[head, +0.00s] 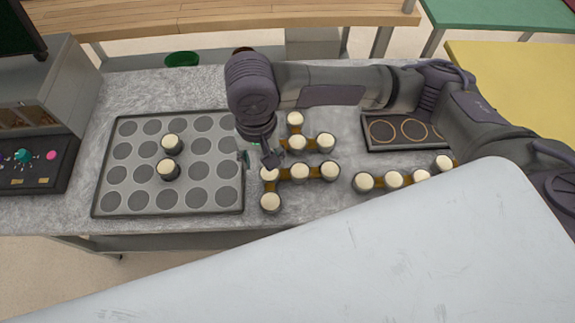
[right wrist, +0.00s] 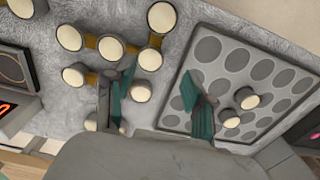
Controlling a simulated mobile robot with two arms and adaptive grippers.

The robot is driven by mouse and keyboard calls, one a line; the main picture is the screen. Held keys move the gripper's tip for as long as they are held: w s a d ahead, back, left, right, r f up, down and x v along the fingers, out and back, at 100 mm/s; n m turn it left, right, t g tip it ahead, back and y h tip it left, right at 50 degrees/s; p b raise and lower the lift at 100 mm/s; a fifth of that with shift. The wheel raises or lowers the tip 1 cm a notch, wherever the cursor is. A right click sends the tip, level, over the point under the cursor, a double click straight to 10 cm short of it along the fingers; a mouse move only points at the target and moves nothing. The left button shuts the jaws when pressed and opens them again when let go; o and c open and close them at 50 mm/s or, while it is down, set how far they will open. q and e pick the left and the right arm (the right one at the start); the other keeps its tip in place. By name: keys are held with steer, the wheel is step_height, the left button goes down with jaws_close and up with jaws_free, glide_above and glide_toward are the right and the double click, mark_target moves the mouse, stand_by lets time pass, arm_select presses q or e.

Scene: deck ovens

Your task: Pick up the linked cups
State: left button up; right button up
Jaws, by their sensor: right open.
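Several cream-topped dark cups are joined by brown links in clusters on the grey counter. One cluster has a cup (head: 326,140) at its right end; a nearer one has a cup (head: 300,171) in its middle. Another linked row (head: 393,180) stands further right, partly hidden by the pale panel. My right gripper (head: 258,157) is over the left side of the clusters, beside the tray. In the right wrist view its teal fingers (right wrist: 158,98) are apart, with a cup (right wrist: 140,90) showing between them near the left finger. No cup is visibly gripped. My left gripper is out of view.
A tray (head: 127,188) with round hollows lies left of the gripper and holds two linked cups (head: 168,169). A smaller tray with rings (head: 382,131) is at the back right. A machine with a dark control panel (head: 35,166) stands at the left. A pale panel (head: 400,260) covers the foreground.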

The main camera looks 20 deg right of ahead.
glide_above(270, 187)
steer(key=f, duration=0.7)
steer(key=shift+a, duration=0.25)
steer(key=shift+w+f, duration=0.1)
steer(key=shift+f, duration=0.3)
steer(key=shift+f+p, duration=0.3)
steer(key=shift+f, duration=0.2)
steer(key=f, duration=0.3)
steer(key=shift+d+f+p, duration=0.3)
steer(key=shift+p, duration=0.05)
steer(key=shift+f, duration=0.45)
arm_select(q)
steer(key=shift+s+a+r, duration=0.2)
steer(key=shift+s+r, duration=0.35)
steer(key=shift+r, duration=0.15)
arm_select(e)
steer(key=shift+c, duration=0.2)
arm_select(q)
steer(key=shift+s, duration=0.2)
arm_select(e)
steer(key=shift+r, duration=0.1)
jaws_close()
